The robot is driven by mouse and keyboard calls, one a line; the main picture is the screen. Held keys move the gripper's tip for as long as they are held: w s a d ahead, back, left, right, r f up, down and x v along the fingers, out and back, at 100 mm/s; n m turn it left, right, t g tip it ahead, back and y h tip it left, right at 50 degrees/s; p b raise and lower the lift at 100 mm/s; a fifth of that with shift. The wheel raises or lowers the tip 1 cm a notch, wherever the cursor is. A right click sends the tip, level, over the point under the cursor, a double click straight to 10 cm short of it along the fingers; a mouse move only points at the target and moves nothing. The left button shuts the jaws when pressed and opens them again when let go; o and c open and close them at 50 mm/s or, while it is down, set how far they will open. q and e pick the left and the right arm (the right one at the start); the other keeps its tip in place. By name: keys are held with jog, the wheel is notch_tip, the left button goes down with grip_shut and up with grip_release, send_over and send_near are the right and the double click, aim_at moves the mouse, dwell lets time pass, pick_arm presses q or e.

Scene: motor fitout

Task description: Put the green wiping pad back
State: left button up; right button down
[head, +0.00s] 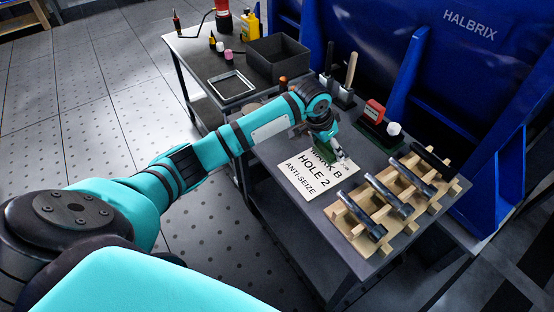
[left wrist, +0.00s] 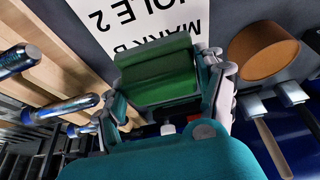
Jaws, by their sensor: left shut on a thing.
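My left gripper (head: 338,150) is over the bench beside the white sign, pointing down. In the left wrist view its fingers (left wrist: 165,88) are shut on the green wiping pad (left wrist: 155,68), which lies between them. In the head view only a bit of green pad (head: 322,153) shows under the wrist, partly hidden. The pad overlaps the white sign (left wrist: 145,18) in the left wrist view; I cannot tell whether it touches the bench. My right gripper is in neither view.
A red item (head: 374,111) and a white-capped item (head: 393,131) stand behind. Two handled tools (head: 350,75), a dark bin (head: 278,62) and an empty frame tray (head: 231,85) are farther back.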

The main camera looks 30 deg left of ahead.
pick_arm(q)
jog(key=w+a, duration=0.1)
jog(key=w+a+b, duration=0.1)
jog(key=w, duration=0.1)
jog(key=shift+f, duration=0.1)
jog(key=s+a, duration=0.1)
jog(key=a, duration=0.4)
jog(key=s+a+f+b, duration=0.1)
jog(key=a, duration=0.4)
jog(key=s+a, duration=0.2)
jog(key=a, duration=0.2)
jog(key=shift+a+f+b, duration=0.15)
jog(key=shift+a+b, duration=0.2)
jog(key=shift+a, duration=0.05)
notch_tip(320, 180, down, 3)
jog(key=shift+f+b, duration=0.1)
jog(key=shift+b, duration=0.35)
jog(key=shift+f, duration=0.15)
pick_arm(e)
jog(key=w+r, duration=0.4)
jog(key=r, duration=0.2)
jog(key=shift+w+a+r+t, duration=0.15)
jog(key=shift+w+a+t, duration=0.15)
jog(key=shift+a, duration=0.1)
pick_arm(q)
jog(key=o, duration=1.1)
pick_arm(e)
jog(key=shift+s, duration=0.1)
